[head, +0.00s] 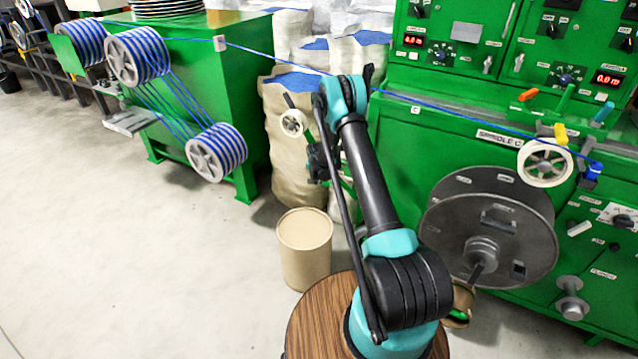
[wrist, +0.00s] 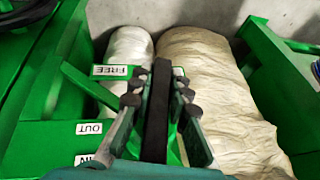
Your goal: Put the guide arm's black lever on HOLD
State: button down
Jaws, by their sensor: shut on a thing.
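The black lever (wrist: 158,115) stands upright in the middle of the wrist view. My gripper (wrist: 158,97) has its fingers on both sides of it and is shut on it. The green guide arm (wrist: 88,88) carries a FREE label (wrist: 117,71) left of the lever. Another white label (wrist: 179,72) right of the lever is mostly hidden and cannot be read. In the head view my gripper (head: 318,163) is partly hidden behind my arm, just below a small white pulley wheel (head: 293,122). The lever cannot be made out clearly there.
Cream wrapped sacks (head: 290,100) stand close behind the gripper. A tan drum (head: 305,250) stands below. The blue cable (head: 270,58) runs overhead towards the green machine (head: 450,100) with its large grey spool (head: 445,215). The floor at left is clear.

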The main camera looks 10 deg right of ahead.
jog(key=shift+w+a+r+t+y, duration=0.15)
jog(key=shift+t+y, duration=0.15)
jog(key=shift+y, duration=0.15)
jog(key=shift+w+a+t+y, duration=0.15)
jog(key=shift+t+y, duration=0.15)
jog(key=shift+y, duration=0.15)
jog(key=shift+a+m, duration=0.1)
jog(key=shift+m, duration=0.2)
jog(key=c, duration=1.4)
grip_release()
jog(key=shift+c, duration=0.2)
jog(key=shift+s+r, duration=0.1)
jog(key=v, duration=1.1)
jog(key=shift+s+r, duration=0.2)
jog(key=shift+s, duration=0.2)
